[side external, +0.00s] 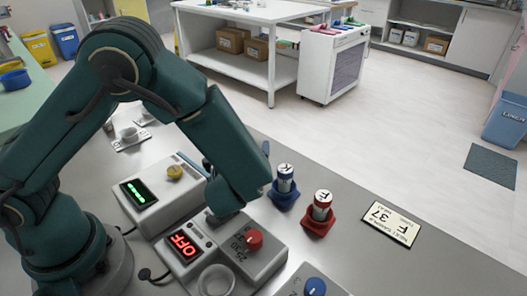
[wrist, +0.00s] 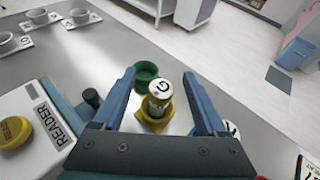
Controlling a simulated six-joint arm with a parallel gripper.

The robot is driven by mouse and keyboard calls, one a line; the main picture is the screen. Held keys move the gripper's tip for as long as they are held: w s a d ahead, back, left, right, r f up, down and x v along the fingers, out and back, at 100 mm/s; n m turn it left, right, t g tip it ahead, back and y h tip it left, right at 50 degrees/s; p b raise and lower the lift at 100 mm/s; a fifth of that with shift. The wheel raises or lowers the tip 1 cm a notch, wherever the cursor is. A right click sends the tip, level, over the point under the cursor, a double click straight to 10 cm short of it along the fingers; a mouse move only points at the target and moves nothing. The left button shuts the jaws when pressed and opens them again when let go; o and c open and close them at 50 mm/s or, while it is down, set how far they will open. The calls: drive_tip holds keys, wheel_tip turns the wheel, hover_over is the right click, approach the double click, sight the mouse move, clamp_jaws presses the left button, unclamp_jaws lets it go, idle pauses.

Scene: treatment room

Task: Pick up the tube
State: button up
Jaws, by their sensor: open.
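In the wrist view a tube (wrist: 160,92) with a white lettered cap and yellow body stands upright in a yellow holder (wrist: 154,124). My gripper (wrist: 159,75) is open, with one blue finger on either side of this tube in the picture; no contact shows. In the side view my arm hides this tube and most of my gripper. Two other capped tubes show there: one in a blue holder, the blue-holder tube (side external: 285,178), and one in a red holder, the red tube (side external: 322,204). Both stand upright.
An empty-looking green holder (wrist: 146,71) sits just beyond the yellow one. A reader box (wrist: 33,130) with a yellow knob stands at left. In the side view, a box with a red OFF display (side external: 183,246) and a label card (side external: 396,223) lie on the grey table.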

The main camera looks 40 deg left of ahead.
drive_tip(key=shift+s+d+f+m, duration=0.15)
drive_tip(key=shift+d+f+m, duration=0.05)
drive_tip(key=shift+f, duration=0.2)
drive_tip(key=shift+s+d+f+m, duration=0.1)
drive_tip(key=shift+d+f+m, duration=0.1)
drive_tip(key=shift+f, duration=0.2)
drive_tip(key=shift+x, duration=2.45)
drive_tip(key=shift+d, duration=0.1)
drive_tip(key=shift+c, duration=0.3)
clamp_jaws()
